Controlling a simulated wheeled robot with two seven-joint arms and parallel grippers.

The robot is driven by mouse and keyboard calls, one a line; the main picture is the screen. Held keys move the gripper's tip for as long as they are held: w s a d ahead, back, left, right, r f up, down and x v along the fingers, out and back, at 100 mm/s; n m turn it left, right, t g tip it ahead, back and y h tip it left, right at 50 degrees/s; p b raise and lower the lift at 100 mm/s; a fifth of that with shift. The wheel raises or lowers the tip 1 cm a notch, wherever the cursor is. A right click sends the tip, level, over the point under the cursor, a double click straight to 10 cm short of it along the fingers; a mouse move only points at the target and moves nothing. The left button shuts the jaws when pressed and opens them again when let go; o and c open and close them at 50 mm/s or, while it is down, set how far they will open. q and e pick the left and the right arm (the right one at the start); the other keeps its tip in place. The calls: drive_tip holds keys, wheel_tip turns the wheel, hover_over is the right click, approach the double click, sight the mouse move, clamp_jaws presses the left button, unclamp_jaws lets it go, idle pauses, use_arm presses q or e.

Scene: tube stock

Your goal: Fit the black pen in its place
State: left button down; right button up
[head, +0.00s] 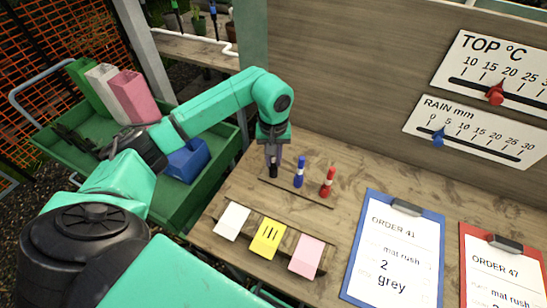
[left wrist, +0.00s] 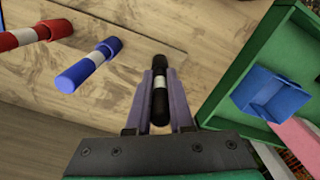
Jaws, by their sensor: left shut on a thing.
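My left gripper (head: 273,158) points down at the bench and is shut on the black pen (head: 273,172). In the left wrist view the pen (left wrist: 160,96), black with a white band, stands between the two fingers (left wrist: 160,100). It looks upright, at the left end of a row with the blue pen (head: 299,172) and the red pen (head: 327,182), which stand upright on a low wooden strip (head: 312,201). The fingers hide part of the black pen. I cannot tell whether its lower end is seated or just above the strip. My right gripper is not in view.
White (head: 232,221), yellow (head: 267,238) and pink (head: 306,256) cards lie in front of the pens. A blue clipboard (head: 350,278) and a red one (head: 467,282) lie to the right. A green cart (head: 215,160) stands left; a wooden wall rises behind.

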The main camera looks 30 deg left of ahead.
use_arm(q)
drive_tip(key=shift+f, duration=0.35)
drive_tip(key=c, duration=0.7)
unclamp_jaws()
drive_tip(key=shift+r, duration=0.1)
wheel_tip(320, 180, up, 8)
drive_tip(key=shift+f+b, duration=0.1)
drive_tip(key=shift+b, duration=1.15)
wheel_tip(320, 180, up, 7)
drive_tip(key=shift+f+p, duration=0.1)
drive_tip(key=shift+p, duration=0.5)
